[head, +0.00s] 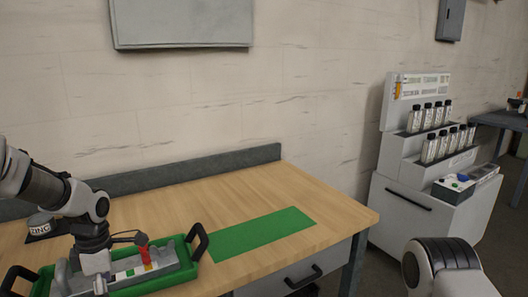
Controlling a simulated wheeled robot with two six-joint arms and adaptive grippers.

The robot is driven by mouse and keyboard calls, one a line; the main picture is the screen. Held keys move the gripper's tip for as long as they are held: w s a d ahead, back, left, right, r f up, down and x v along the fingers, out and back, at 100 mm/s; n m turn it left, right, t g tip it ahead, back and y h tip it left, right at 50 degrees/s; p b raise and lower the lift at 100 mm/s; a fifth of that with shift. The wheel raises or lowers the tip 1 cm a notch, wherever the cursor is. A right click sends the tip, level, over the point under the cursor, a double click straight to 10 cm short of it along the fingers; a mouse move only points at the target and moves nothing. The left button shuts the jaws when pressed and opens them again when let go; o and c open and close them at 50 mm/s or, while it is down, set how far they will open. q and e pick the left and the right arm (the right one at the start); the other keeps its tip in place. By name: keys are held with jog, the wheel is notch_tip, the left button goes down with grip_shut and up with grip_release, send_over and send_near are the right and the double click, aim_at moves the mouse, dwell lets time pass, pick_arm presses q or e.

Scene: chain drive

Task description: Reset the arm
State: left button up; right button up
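My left arm comes in from the left, and its dark gripper (97,272) points down over the green tray (188,262) at the front left of the wooden table. The fingertips are small and merge with the grey parts there, so I cannot tell whether they are open or shut, or touching anything. In the tray is a grey assembly (170,263) with a red piece (145,253) standing on it and green and white marks. My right arm shows only as a white and dark link at the bottom right; its gripper is out of view.
A green mat (262,232) lies bare on the wooden table (300,190). The tray has black handles. A dark block labelled ZINC (40,229) sits behind the tray. A white stepped rack (425,140) with several bottles stands right, beyond a floor gap.

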pick_arm(q)
jog(key=s+d+f+m+g, duration=0.2)
jog(key=s+d+f+g, duration=0.1)
jog(key=s+f, duration=0.7)
jog(key=s+d+f+m+g, duration=0.1)
jog(key=s+d+f+g, duration=0.1)
jog(key=s+f, duration=0.75)
jog(key=s+d+f+m+t, duration=0.2)
jog(key=s+d+f+m, duration=0.3)
jog(key=s+f+m, duration=0.7)
jog(key=w+m+t, duration=0.1)
jog(key=m, duration=0.1)
jog(key=w+m+t, duration=0.1)
jog(key=w+m, duration=0.1)
jog(key=m, duration=0.1)
jog(key=w+r+m+t, duration=0.1)
jog(key=w+m+t, duration=0.1)
jog(key=shift+w+a+r+m, duration=0.1)
jog(key=shift+a+m, duration=0.2)
jog(key=shift+a, duration=0.05)
